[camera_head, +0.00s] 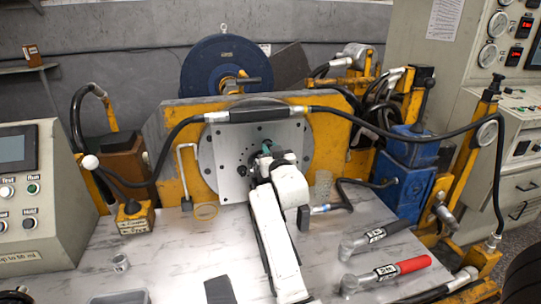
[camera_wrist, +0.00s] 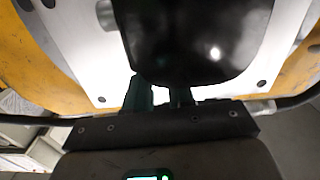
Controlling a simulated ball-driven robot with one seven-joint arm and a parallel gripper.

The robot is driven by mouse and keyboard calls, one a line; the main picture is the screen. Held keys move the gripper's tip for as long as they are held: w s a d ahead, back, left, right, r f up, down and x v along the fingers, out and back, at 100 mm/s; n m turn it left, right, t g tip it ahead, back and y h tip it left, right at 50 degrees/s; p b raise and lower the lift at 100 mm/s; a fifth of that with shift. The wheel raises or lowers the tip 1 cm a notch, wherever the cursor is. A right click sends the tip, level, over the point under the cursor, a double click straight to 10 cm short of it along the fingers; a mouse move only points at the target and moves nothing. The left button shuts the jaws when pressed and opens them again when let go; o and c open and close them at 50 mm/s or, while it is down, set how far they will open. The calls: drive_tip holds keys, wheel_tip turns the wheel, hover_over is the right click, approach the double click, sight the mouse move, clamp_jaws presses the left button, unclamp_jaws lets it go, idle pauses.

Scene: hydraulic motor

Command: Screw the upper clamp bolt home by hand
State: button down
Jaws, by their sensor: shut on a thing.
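My gripper (camera_head: 267,150) is at the square grey plate (camera_head: 225,165) on the yellow stand, near the plate's middle. In the wrist view, the dark green fingers of my gripper (camera_wrist: 160,88) reach up to the lower edge of a glossy black rounded body (camera_wrist: 190,35) in front of the plate (camera_wrist: 85,45). The jaws are shut on a small part, which I take to be the upper clamp bolt. The bolt itself is hidden by the fingers and the black body, so I cannot tell how deep it sits.
A black hose (camera_head: 370,122) with a thick sleeve (camera_head: 260,115) arches across the plate's top. Red-handled (camera_head: 400,267) and black-handled (camera_head: 385,232) tools lie on the marbled table at right. A control box (camera_head: 45,200) stands at left.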

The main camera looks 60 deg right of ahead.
drive_tip(key=m, duration=0.2)
drive_tip(key=m+b, duration=0.1)
drive_tip(key=m, duration=0.1)
drive_tip(key=m+b, duration=0.1)
drive_tip(key=m, duration=0.1)
drive_tip(key=shift+f+m, duration=0.25)
drive_tip(key=shift+m, duration=0.05)
idle(0.5)
drive_tip(key=c, duration=1)
unclamp_jaws()
drive_tip(key=shift+r, duration=0.2)
drive_tip(key=shift+o, duration=0.2)
drive_tip(key=v, duration=1.1)
drive_tip(key=shift+b, duration=0.45)
drive_tip(key=shift+w, duration=0.1)
